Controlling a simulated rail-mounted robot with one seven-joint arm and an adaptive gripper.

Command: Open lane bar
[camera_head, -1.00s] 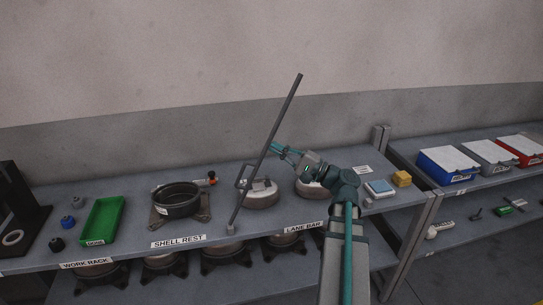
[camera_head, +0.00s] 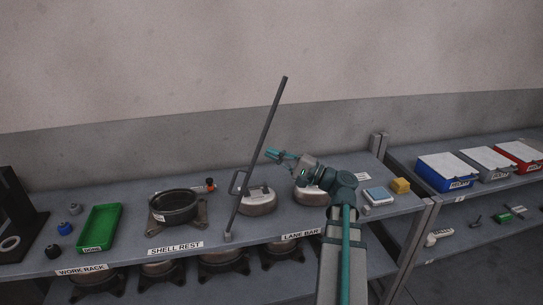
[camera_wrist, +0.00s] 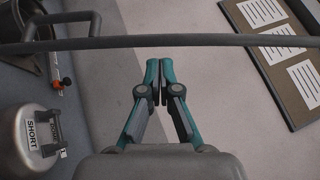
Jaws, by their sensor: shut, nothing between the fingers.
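The lane bar (camera_head: 262,136) is a long thin grey rod. It rises from a small foot at the shelf's front edge, left of the LANE BAR label (camera_head: 301,234), and stands steeply with its top leaning right. A loop handle (camera_head: 236,183) sits on its left side. My gripper (camera_head: 269,154) is just right of the rod, about halfway up, with its fingers together and empty. In the wrist view the bar (camera_wrist: 222,41) crosses beyond my fingertips (camera_wrist: 156,63), with the handle (camera_wrist: 62,18) at left. I cannot tell whether fingers and bar touch.
Two pale, domed shells (camera_head: 257,201) (camera_head: 312,195) stand on the shelf behind the bar; one reads SHORT in the wrist view (camera_wrist: 32,140). A dark pot (camera_head: 175,204) and green tray (camera_head: 101,228) are to the left. A yellow block (camera_head: 401,185) is to the right.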

